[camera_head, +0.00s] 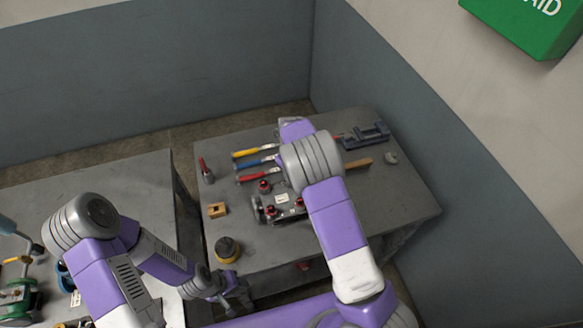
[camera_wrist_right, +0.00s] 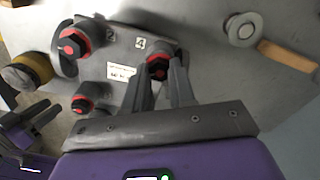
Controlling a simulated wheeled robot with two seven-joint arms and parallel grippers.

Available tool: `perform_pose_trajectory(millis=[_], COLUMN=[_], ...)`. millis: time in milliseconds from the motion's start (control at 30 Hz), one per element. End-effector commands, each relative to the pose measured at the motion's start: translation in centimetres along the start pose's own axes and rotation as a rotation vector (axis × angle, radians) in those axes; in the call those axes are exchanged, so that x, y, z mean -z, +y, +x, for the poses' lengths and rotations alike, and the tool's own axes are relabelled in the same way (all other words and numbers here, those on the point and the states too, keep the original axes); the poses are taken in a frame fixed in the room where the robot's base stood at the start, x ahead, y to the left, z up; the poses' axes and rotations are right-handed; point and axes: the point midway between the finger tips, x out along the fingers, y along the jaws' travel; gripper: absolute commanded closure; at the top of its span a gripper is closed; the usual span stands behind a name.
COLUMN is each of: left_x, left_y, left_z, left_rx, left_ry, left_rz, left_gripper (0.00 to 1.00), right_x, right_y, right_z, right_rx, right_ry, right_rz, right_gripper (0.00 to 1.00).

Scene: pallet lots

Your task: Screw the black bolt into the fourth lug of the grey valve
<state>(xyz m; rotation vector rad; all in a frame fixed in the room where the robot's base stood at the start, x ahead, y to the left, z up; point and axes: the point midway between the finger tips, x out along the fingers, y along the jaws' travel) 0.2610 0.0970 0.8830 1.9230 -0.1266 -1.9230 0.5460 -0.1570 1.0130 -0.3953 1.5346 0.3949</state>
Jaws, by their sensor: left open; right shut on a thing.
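The grey valve (camera_head: 284,214) lies on the right-hand table, partly hidden by my right arm. In the right wrist view its plate (camera_wrist_right: 98,48) carries a white label and the numbers 2 and 4, and several dark bolt heads stand in red rings. My right gripper (camera_wrist_right: 160,78) is shut on a black bolt (camera_wrist_right: 158,69), which sits at the red-ringed lug beside the number 4. How deep the bolt is in cannot be seen. In the head view that gripper is hidden behind my arm. My left gripper (camera_head: 238,298) is open and empty, low near the table's front left corner.
On the right-hand table are a wooden block (camera_head: 217,210), a yellow-and-black round thing (camera_head: 227,248), several coloured-handled tools (camera_head: 256,161), a dark vise (camera_head: 366,135) and a wooden handle (camera_head: 358,163). A second table (camera_head: 100,185) stands left, across a gap.

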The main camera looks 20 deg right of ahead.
Motion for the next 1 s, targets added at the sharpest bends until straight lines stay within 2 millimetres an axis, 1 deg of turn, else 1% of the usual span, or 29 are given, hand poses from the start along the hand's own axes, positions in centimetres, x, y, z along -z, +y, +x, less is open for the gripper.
perform_pose_trajectory(millis=[33,100,200,267,367,567,600,700,933,1000], left_x=[0.0,-0.1,-0.1,-0.1,-0.1,-0.1,-0.1,-0.1,-0.1,-0.1], left_y=[0.3,0.6,0.8,0.9,0.9,0.8,0.8,0.8,0.8,0.8], left_z=[-0.9,-1.5,-2.1,-2.3,-2.3,-2.2,-2.2,-2.2,-2.2,-2.2], left_rx=[0.0,0.0,0.0,0.0,0.0,0.0,0.0,0.0,0.0,0.0], left_ry=[0.0,0.0,0.0,0.0,0.0,0.0,0.0,0.0,0.0,0.0], left_rz=[0.0,0.0,0.0,0.0,0.0,0.0,0.0,0.0,0.0,0.0], left_gripper=[0.57,0.57,0.57,0.57,0.57,0.57,0.57,0.57,0.57,0.57], right_x=[0.0,0.0,0.0,-0.1,-0.1,-0.1,-0.1,-0.1,0.0,0.0], right_y=[0.0,0.0,0.0,0.0,0.0,0.0,0.0,0.0,0.0,0.0], right_z=[-0.4,-0.4,-0.3,-0.2,-0.1,0.0,0.0,0.0,0.0,0.0], right_rx=[0.003,0.003,0.003,0.001,0.0,0.0,0.0,0.0,0.0,-0.001], right_ry=[0.001,0.001,0.0,0.0,-0.002,-0.003,-0.003,-0.002,-0.001,-0.001], right_rz=[0.081,0.2,0.344,0.403,0.449,0.452,0.451,0.45,0.447,0.423], right_gripper=[1.0,1.0,1.0,1.0,1.0,1.0,0.71,0.58,0.58,0.58])
